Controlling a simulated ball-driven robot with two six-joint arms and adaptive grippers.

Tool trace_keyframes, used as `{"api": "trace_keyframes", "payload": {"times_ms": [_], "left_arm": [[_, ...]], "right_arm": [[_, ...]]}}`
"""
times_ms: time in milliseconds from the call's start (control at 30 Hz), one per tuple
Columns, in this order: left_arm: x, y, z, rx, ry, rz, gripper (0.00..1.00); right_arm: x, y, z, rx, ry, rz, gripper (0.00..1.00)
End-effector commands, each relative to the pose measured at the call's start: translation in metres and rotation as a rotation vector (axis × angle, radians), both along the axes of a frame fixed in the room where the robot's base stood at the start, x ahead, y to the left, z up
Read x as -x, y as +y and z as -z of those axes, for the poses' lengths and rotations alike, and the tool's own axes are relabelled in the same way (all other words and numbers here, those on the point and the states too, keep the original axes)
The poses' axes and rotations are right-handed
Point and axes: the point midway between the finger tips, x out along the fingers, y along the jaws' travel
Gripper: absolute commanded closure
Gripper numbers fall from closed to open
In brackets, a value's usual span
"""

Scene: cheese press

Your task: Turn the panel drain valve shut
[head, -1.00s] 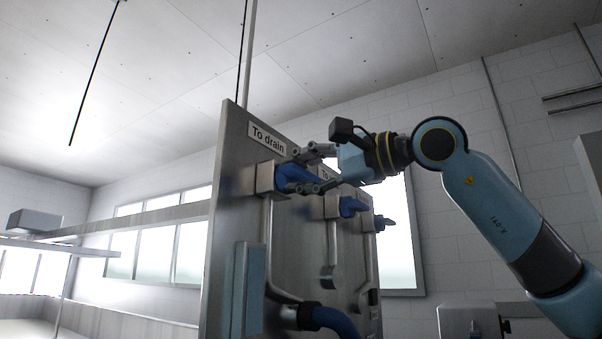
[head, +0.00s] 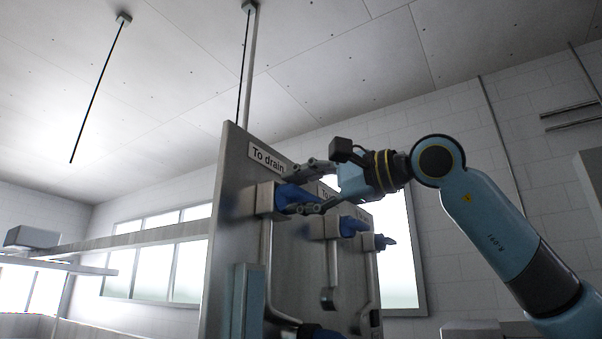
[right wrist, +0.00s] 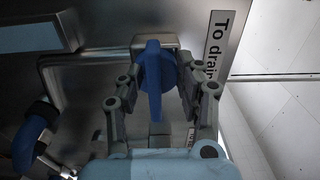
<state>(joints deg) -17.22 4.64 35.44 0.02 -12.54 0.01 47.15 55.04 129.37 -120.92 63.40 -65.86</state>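The metal panel (head: 232,225) stands upright with the label "To drain" (head: 267,158) near its top edge. Below the label, a blue valve handle (head: 294,197) sticks out from a metal valve body (head: 265,200). My right gripper (head: 302,188) is at this handle, its fingers above and below it. In the right wrist view the blue handle (right wrist: 153,82) lies between the two spread fingers of the right gripper (right wrist: 155,92), with gaps showing on both sides. The label (right wrist: 219,50) is to its right there. My left gripper is not in view.
Two more blue valve handles (head: 353,226) (head: 384,242) sit farther along the panel, behind the right gripper. Pipes (head: 329,296) run down the panel. A blue hose (right wrist: 30,140) shows at lower left in the right wrist view. A long rail (head: 140,236) lies left of the panel.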

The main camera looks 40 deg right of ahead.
Motion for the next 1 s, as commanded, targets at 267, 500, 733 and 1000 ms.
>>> {"api": "trace_keyframes", "payload": {"times_ms": [267, 500, 733, 1000], "left_arm": [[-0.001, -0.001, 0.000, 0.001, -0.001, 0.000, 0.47], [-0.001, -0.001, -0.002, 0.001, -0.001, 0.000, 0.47], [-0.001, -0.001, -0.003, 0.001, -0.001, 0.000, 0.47], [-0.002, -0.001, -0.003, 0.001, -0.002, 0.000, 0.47]], "right_arm": [[0.001, 0.001, -0.049, -0.005, -0.015, -0.004, 0.38], [0.001, -0.001, -0.088, -0.002, -0.016, 0.002, 0.27], [0.001, -0.002, -0.100, 0.003, -0.013, 0.006, 0.25], [-0.002, -0.010, -0.048, 0.077, 0.194, 0.037, 0.26]]}}
